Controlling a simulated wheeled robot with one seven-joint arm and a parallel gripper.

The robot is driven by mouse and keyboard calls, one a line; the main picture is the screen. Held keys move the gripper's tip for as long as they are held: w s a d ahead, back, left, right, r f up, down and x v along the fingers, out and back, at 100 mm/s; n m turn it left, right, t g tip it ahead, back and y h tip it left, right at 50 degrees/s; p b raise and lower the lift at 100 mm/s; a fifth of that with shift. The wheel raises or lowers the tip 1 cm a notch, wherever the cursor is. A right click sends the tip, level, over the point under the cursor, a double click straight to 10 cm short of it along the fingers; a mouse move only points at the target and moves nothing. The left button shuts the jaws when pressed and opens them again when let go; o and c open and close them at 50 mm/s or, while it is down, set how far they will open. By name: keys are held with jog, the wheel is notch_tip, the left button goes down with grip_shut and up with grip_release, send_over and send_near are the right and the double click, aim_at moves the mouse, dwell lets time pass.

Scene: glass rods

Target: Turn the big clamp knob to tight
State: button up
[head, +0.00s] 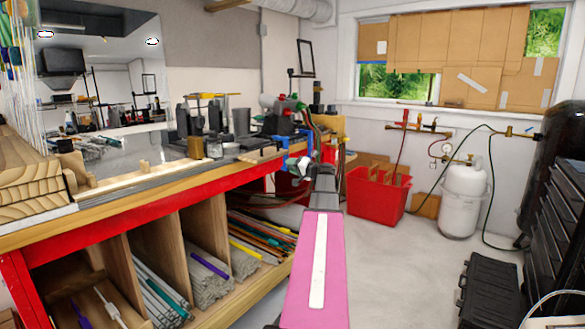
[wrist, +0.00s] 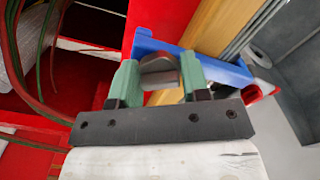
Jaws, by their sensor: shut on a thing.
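The big clamp knob (wrist: 160,82) is a dark grey-brown bar in the wrist view. It lies between the two green fingers of my gripper (wrist: 160,76), which is shut on it. Behind the knob is the blue clamp body (wrist: 230,72), set at the edge of the wooden bench. In the head view, the blue clamp (head: 281,142) is at the bench's far right corner, and my gripper (head: 318,172) reaches it from the near side. The knob itself is hard to make out there. I cannot tell how tight it is.
The wooden bench (head: 110,205) has a red front rail and glass rods in bins below. Torches and tools stand on top. Red hoses (wrist: 38,75) hang left of my gripper. A red bin (head: 377,203) and a white tank (head: 463,200) stand beyond open floor.

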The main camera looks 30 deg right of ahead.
dwell(0.4)
jog(key=o, duration=0.8)
jog(key=v, duration=1.1)
jog(key=shift+a+f, duration=0.1)
jog(key=shift+a, duration=0.05)
